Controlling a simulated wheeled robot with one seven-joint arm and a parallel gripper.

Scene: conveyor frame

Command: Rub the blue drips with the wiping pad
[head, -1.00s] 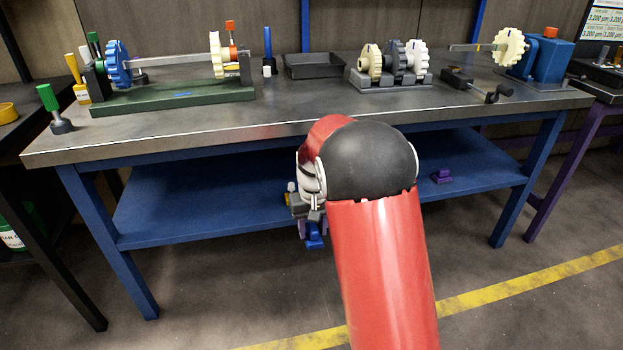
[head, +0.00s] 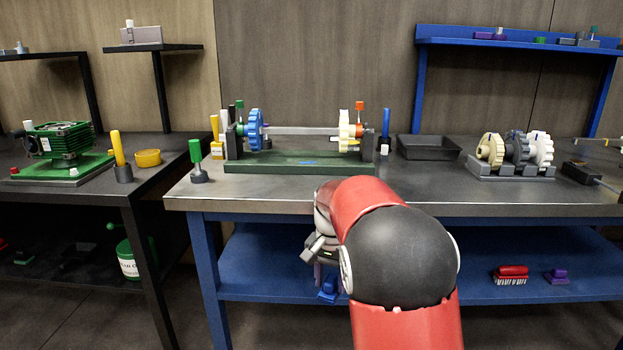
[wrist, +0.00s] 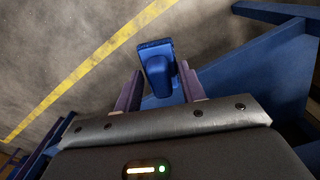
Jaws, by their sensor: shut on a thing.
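The wiping pad looks to be the blue block with a raised grip (wrist: 158,68) in the wrist view. My gripper (wrist: 160,88) is shut on it, with a purple finger on either side. In the head view the blue pad (head: 328,290) hangs below my wrist, in front of the blue lower shelf and below the tabletop. My gripper (head: 318,274) is partly hidden by my arm there. The blue drips show as a small blue streak (head: 308,163) on the green base (head: 270,167) of the gear-shaft stand, on the bench top, up and left of my arm. The pad is well apart from them.
A blue gear (head: 256,131) and a cream gear (head: 345,131) sit on the shaft above the green base. A green-handled tool (head: 197,160) stands to its left, a black tray (head: 428,148) to its right. The bench's front edge (head: 260,207) lies above my gripper in the picture.

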